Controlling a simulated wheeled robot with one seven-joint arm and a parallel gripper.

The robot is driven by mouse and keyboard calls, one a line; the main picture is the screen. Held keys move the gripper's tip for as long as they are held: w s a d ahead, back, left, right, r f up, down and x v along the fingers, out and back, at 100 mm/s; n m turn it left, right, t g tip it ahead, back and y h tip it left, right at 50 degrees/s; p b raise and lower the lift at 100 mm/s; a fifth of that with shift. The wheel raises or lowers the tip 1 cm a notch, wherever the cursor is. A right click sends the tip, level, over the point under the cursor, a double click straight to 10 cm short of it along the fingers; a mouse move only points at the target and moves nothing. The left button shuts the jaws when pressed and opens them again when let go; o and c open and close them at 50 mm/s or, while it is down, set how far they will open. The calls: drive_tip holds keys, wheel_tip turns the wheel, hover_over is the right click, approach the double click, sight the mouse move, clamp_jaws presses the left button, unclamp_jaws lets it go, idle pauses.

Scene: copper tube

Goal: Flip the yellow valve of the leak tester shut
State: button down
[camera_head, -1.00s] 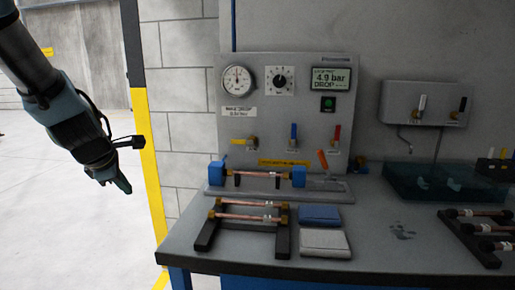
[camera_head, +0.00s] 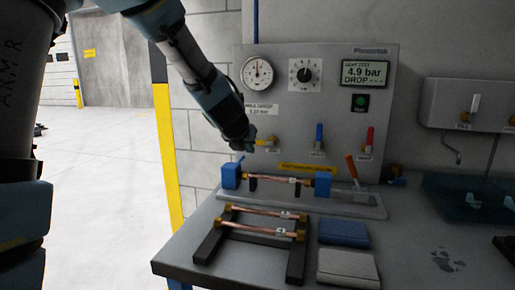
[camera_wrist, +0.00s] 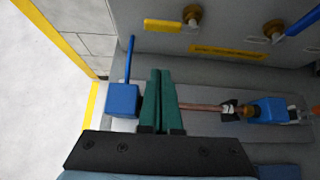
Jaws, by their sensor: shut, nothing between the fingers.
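The yellow valve lever (camera_head: 262,142) is on the leak tester panel (camera_head: 340,125), left of the blue lever (camera_head: 319,137) and the red lever (camera_head: 370,140). It lies horizontal, pointing left from its brass body, while the blue and red levers stand upright. In the wrist view the yellow lever (camera_wrist: 163,25) shows with its brass body (camera_wrist: 192,15). My gripper (camera_head: 250,147) is shut and empty, close to the lever's left end in the head view. In the wrist view the green fingertips (camera_wrist: 160,70) are together, with a visible gap below the lever. Contact is not seen.
A copper tube (camera_head: 285,178) sits between blue clamps (camera_head: 231,176) below the valves; a blue rod rises from the left one. An orange-handled lever (camera_head: 352,166) stands at right. A black rack (camera_head: 206,247) holds tubes in front. Open floor lies left.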

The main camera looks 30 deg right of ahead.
sight(261, 142)
drive_tip(key=shift+w, duration=0.1)
drive_tip(key=p+x, duration=0.2)
drive_tip(key=x, duration=0.8)
drive_tip(key=shift+w+r+p, duration=0.1)
drive_tip(key=shift+r+p, duration=0.05)
drive_tip(key=shift+p, duration=0.2)
wheel_tip(261, 142, up, 4)
drive_tip(key=shift+a+f+p, duration=0.1)
drive_tip(key=shift+f+p, duration=0.05)
drive_tip(key=shift+p, duration=0.95)
